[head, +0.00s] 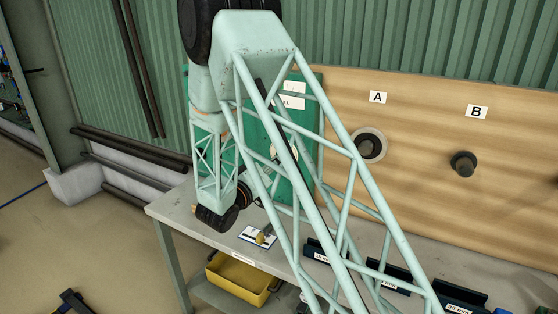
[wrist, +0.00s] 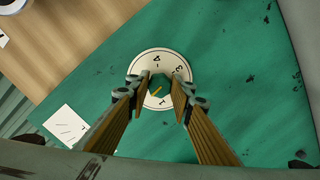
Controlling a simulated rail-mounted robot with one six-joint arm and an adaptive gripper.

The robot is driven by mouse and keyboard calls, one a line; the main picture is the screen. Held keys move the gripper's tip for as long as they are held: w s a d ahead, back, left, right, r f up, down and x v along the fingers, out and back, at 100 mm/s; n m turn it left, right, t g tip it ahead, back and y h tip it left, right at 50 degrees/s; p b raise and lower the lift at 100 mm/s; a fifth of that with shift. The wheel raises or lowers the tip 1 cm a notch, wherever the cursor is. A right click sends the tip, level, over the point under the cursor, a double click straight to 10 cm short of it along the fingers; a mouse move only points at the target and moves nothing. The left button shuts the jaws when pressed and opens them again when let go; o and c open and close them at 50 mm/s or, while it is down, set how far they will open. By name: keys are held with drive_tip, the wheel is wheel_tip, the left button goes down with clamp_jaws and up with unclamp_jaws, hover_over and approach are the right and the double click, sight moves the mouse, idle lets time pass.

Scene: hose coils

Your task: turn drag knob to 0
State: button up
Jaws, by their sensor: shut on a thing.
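In the wrist view, the drag knob (wrist: 157,83) is a small dark green knob with an orange pointer mark. It sits at the centre of a round white dial (wrist: 158,56) on a green panel (wrist: 235,70). The numbers 4, 3 and 1 show on the dial; the fingers cover other parts of it. I cannot tell exactly which number the pointer marks. My gripper (wrist: 157,88) has its two fingers on either side of the knob, shut on it. In the head view, the green panel (head: 310,85) is largely behind my arm, and the knob is hidden.
A grey workbench (head: 180,208) carries a small white card with a yellow piece (head: 262,238) and dark labelled holders (head: 388,276). A yellow bin (head: 240,282) sits below. A wooden board (head: 420,130) with pegs under A and B stands to the right.

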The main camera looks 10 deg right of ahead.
drive_tip(key=shift+m, duration=0.8)
drive_tip(key=o, duration=0.9)
drive_tip(key=shift+v, duration=6)
drive_tip(key=shift+d, duration=0.1)
